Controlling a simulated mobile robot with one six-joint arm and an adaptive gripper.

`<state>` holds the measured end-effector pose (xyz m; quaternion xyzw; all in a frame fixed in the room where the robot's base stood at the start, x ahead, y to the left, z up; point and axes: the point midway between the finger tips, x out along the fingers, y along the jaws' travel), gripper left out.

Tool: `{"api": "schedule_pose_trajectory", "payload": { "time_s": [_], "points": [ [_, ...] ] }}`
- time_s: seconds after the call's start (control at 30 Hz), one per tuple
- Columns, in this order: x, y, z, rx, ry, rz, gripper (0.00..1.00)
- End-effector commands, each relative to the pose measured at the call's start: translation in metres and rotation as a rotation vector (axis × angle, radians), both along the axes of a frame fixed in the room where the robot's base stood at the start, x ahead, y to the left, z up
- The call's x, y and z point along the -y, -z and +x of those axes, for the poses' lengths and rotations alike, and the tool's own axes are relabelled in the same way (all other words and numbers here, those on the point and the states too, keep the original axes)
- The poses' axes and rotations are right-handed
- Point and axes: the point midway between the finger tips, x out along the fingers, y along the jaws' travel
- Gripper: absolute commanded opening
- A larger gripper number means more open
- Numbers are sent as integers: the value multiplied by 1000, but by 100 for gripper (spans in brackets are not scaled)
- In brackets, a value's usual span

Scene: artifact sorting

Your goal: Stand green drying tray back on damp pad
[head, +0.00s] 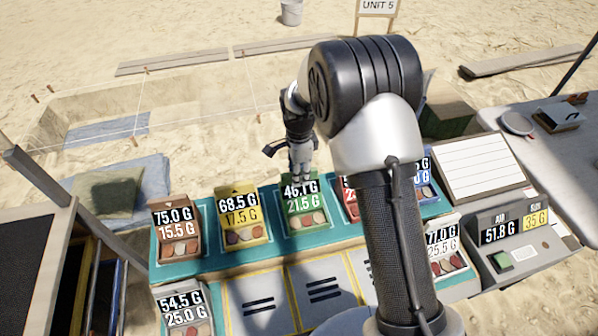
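The green drying tray (306,218) stands in the row on the teal bench top, between the yellow tray and a red one. Its label reads 46.1 G over 21.5 G, and several small sherds lie at its front. My gripper (299,172) points down at the tray's top back edge. The fingertips meet or overlap that edge in the head view; I cannot tell whether they touch or grip it. A dark green square patch (108,196) lies on blue cloth at the left; I cannot tell whether it is the damp pad.
A brown tray (179,243) and a yellow tray (246,232) stand left of the green one. The red and blue trays are partly hidden by my arm. White trays stand lower left (187,325) and right (449,262). A scale (520,250) is at right.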

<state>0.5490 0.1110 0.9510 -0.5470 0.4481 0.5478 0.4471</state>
Motion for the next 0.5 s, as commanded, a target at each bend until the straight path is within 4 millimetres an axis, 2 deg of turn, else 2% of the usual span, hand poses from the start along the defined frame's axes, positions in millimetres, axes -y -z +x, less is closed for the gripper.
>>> {"api": "schedule_pose_trajectory", "payload": {
  "time_s": [0.33,0.5],
  "points": [
    [0,-1,0,0,0,0,33],
    [0,-18,1,3,0,1,33]
  ]
}}
